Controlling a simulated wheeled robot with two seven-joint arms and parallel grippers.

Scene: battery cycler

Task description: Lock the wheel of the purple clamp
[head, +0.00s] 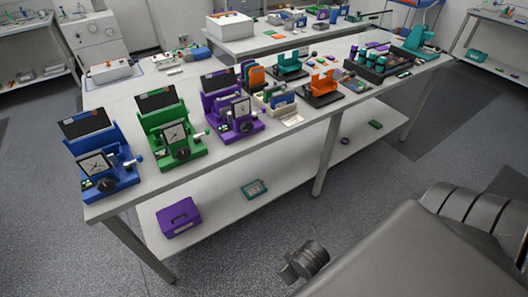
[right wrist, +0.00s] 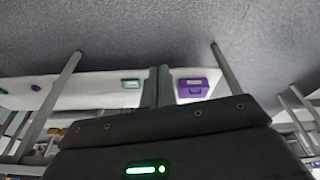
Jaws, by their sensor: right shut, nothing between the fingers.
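The purple clamp (head: 215,116) stands upright on the table, to the right of the green and blue units. It has a dark panel at the back, a square dial face in front and a small black wheel (head: 246,125) low on its front. The wheel's setting is too small to tell. My right gripper (right wrist: 159,70) shows in the right wrist view, shut and empty, well away from the clamp. My left gripper is not in view.
A green unit (head: 187,150) and a blue unit (head: 124,182) stand left of the purple one. Orange and teal holders (head: 321,87) stand to its right. A purple box (head: 178,217) sits on the lower shelf. The floor in front of the table is clear.

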